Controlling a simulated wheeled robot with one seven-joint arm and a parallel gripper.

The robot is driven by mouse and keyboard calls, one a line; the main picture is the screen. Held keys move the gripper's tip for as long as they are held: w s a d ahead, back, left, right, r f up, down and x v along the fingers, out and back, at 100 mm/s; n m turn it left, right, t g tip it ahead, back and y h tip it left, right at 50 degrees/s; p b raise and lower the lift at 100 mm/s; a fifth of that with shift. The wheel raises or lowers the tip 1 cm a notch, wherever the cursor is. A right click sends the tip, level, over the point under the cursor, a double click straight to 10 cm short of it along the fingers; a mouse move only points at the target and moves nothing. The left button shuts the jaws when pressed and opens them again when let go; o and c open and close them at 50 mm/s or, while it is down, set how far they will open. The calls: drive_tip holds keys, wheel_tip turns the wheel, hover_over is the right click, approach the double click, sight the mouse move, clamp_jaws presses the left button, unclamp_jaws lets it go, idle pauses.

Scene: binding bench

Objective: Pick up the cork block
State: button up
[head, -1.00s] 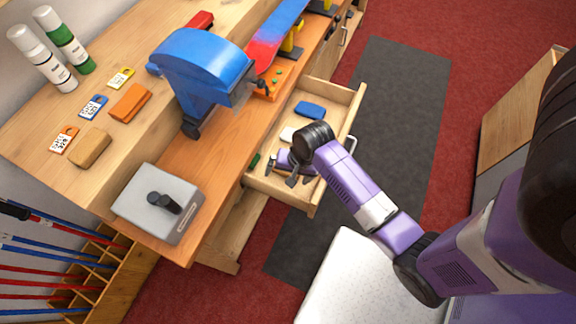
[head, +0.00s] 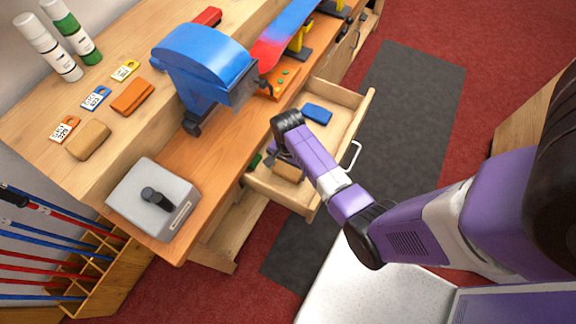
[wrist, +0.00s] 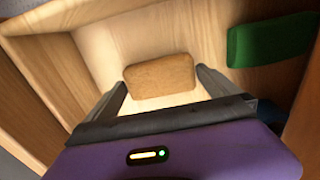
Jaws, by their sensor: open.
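The cork block (wrist: 160,77) is a brown, rounded rectangular block lying on the floor of the open drawer. It also shows in the head view (head: 287,172), partly beside my arm. My gripper (wrist: 162,79) is open, with one finger on each side of the block in the wrist view and nothing held. I cannot tell whether the fingers touch the block or are still above it. In the head view my gripper (head: 281,153) is mostly hidden behind its own wrist, over the drawer's near part.
The drawer (head: 351,99) has raised wooden walls. It also holds a green block (wrist: 270,39) right of the cork and a blue block (head: 317,114). A similar tan block (head: 88,140) lies on the bench shelf near the grey box (head: 150,200).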

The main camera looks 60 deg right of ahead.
sight(288, 169)
drive_tip(key=shift+f, duration=0.8)
drive_tip(key=shift+c, duration=0.4)
drive_tip(key=c, duration=0.9)
drive_tip(key=shift+r, duration=0.1)
wheel_tip(288, 169, up, 20)
drive_tip(key=shift+f, duration=0.1)
